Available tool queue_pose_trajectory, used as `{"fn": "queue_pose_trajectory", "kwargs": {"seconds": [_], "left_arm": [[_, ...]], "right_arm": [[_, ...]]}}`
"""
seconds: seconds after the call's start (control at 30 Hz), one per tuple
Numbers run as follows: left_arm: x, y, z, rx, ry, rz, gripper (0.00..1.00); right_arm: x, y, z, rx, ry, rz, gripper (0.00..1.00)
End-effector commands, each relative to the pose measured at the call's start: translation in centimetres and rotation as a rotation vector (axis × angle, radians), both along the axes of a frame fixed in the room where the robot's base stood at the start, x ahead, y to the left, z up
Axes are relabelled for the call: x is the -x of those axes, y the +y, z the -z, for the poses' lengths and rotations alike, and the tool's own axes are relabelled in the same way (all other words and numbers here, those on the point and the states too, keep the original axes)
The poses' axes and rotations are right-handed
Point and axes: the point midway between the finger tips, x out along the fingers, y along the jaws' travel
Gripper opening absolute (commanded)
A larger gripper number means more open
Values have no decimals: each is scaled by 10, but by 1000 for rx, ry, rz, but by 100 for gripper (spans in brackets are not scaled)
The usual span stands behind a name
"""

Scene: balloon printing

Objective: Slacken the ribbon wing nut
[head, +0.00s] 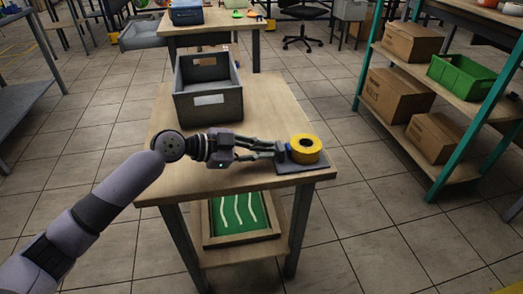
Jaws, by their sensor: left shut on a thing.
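A yellow ring-shaped roll with a dark centre (305,148) sits on a dark flat base (305,165) at the table's front right corner. A small blue part (289,151), which looks like the ribbon wing nut, is at the left side of the roll. My left gripper (279,150) comes in from the left, low over the table, with its fingertips at the blue part. It is shut on this part, whose shape is mostly hidden by the fingers. My right gripper is out of view.
A grey crate (209,109) stands on the wooden table (262,106) behind my left arm. A green board with white strips (237,212) is on the lower shelf. A rack with cardboard boxes (395,97) and a green bin (461,77) stands right. The table's back right is clear.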

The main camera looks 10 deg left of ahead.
Motion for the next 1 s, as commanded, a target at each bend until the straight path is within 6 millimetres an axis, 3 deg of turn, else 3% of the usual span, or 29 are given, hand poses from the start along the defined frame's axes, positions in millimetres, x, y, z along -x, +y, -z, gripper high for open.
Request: {"fn": "queue_pose_trajectory", "kwargs": {"seconds": [0.73,0.77,1.0], "left_arm": [[-1,0,-1,34,98,1,0],[-1,0,-1,34,98,1,12],[-1,0,-1,34,98,1,28]], "right_arm": [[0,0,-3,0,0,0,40],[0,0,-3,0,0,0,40],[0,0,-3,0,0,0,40]]}}
